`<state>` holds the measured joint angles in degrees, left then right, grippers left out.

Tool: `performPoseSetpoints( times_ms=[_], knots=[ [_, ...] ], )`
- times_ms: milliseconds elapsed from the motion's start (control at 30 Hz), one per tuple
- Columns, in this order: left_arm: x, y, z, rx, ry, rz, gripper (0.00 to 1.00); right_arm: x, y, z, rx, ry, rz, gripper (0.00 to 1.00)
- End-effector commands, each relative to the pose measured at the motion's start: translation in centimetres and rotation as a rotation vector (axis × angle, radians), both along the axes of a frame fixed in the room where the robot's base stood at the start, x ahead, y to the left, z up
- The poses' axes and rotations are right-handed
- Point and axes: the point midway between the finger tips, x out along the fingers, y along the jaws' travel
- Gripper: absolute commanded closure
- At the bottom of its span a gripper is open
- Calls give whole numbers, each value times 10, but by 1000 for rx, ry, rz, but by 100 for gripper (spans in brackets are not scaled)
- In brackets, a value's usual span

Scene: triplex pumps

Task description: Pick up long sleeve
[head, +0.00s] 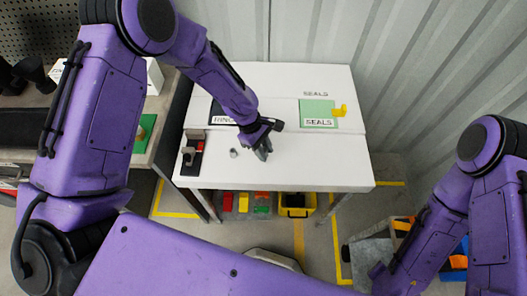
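My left gripper (262,149) reaches over the middle of the white table, with its grey fingers pointing down. The fingers are small and partly hidden by the wrist, so I cannot tell whether they are open or shut, or whether anything is between them. A small grey metal ring or short sleeve (233,152) sits on the table just left of the gripper, apart from it. I cannot pick out a clearly long sleeve. My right arm hangs low at the right, and its gripper does not show.
A black and red fixture (192,151) stands at the white table's (320,172) left end. A dark mat (216,107) lies behind my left arm. A green SEALS mat (318,109) has a yellow piece (340,111) at its edge. Bins (243,203) and a yellow-black crate (296,204) are below.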

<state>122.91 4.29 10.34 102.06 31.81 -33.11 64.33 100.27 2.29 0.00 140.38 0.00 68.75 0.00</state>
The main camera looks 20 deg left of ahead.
Motion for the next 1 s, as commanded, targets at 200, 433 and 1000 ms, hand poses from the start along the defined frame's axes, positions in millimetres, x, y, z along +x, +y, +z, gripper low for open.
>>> performPoseSetpoints(
  times_ms=[200, 433, 1000],
  knots=[
    [0, 0, 0, 0, 0, 0, 100, 0, 0, 0, 0, 0, 0, 57],
    [0, 0, 4, 0, 0, -1, 100, 0, 0, -2, 0, 0, 0, 57],
    [-98, 19, 113, -1, -2, 0, 100, 0, 0, -8, 0, 0, 0, 57]
  ],
)
